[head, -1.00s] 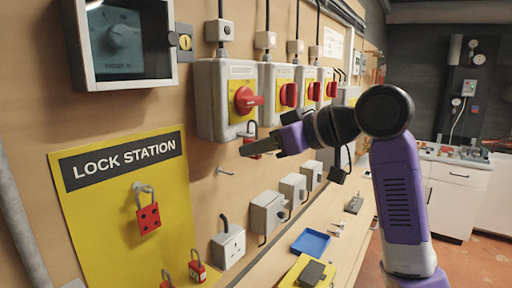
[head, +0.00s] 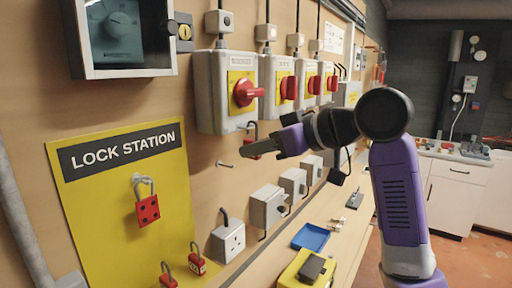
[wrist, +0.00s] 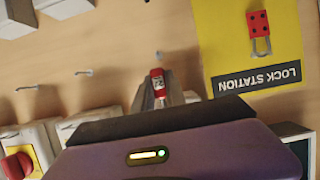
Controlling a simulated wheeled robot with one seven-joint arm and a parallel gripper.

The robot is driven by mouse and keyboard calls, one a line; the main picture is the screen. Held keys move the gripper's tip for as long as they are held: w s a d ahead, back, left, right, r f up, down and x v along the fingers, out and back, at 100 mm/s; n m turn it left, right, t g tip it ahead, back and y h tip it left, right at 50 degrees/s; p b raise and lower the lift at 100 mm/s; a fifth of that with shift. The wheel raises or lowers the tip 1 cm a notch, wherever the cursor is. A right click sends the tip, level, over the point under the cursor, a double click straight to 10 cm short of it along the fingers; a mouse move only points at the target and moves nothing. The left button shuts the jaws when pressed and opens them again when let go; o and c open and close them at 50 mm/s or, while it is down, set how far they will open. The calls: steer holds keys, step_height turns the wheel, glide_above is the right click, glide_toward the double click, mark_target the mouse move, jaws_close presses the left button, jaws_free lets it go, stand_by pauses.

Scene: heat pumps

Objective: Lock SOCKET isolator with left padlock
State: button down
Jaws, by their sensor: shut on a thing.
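My gripper (head: 258,150) is shut on a red padlock (wrist: 158,82), seen upright between the fingertips in the wrist view. In the head view its shackle (head: 253,127) rises above the fingers, while its body is mostly hidden by them. The gripper is in front of the panel, just below the nearest grey isolator (head: 211,95). That isolator has a red rotary handle (head: 246,92) on a yellow plate. More isolators (head: 283,85) stand in a row to its right. Their labels are too small to read, so I cannot tell which is SOCKET. Contact between padlock and isolator cannot be told.
A bare peg (head: 224,164) sticks out below the isolator. Grey socket boxes (head: 268,205) line the wall. A blue tray (head: 311,237) lies on the bench.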

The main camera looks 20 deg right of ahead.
steer(key=shift+f, duration=0.25)
steer(key=c, duration=1.3)
jaws_free()
